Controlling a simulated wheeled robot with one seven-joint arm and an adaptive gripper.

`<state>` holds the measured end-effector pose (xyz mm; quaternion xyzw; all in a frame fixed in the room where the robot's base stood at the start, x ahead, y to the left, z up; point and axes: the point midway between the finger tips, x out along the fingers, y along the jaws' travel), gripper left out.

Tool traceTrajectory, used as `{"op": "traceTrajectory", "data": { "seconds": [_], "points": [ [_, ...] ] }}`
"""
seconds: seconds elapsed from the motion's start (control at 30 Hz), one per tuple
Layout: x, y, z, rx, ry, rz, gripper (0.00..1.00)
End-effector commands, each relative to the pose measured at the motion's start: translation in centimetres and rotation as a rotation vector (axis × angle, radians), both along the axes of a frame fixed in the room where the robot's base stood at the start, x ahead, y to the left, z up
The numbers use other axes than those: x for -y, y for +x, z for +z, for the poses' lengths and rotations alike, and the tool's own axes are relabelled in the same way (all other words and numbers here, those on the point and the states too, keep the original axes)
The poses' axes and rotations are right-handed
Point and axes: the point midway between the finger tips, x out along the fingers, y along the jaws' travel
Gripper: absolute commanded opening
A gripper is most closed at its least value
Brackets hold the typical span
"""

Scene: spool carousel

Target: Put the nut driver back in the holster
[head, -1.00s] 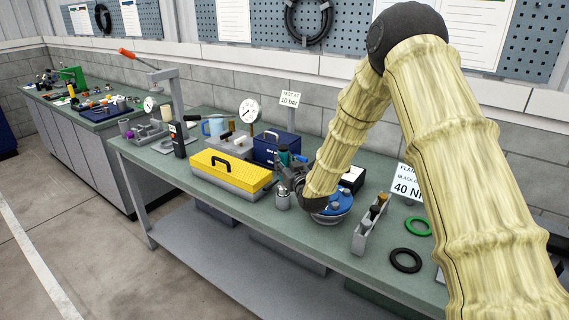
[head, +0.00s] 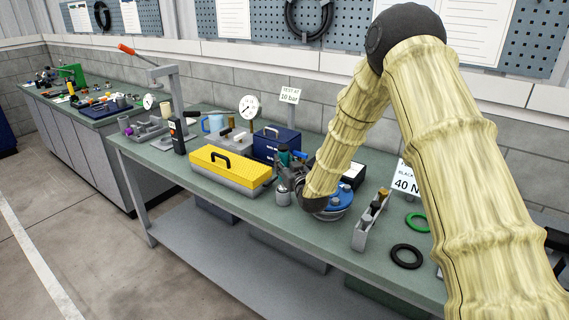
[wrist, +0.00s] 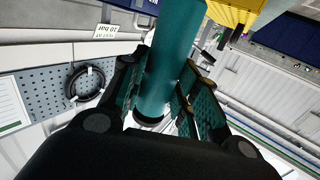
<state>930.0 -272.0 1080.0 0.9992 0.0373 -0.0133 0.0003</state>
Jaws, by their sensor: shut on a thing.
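My gripper (head: 287,174) is over the right part of the near bench, left of the blue flange (head: 345,198). In the wrist view its fingers (wrist: 165,98) are shut on a teal cylinder, which looks like the handle of the nut driver (wrist: 174,55). The handle's teal end also shows above the gripper in the head view (head: 284,156). The driver's other end is hidden behind the gripper.
A yellow-lidded grey toolbox (head: 231,168) and a blue box (head: 276,143) stand left of my gripper. A small metal cylinder (head: 283,198) stands close below it. Black (head: 406,257) and green (head: 416,221) rings lie at right. The bench front is mostly clear.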

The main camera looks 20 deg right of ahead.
Motion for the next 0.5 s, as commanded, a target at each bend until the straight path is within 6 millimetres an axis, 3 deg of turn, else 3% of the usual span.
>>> {"op": "traceTrajectory", "data": {
  "seconds": [0.5],
  "points": [
    [-0.01, 0.05, -0.85, 0.002, 0.0, 0.0, 0.0]
  ]
}}
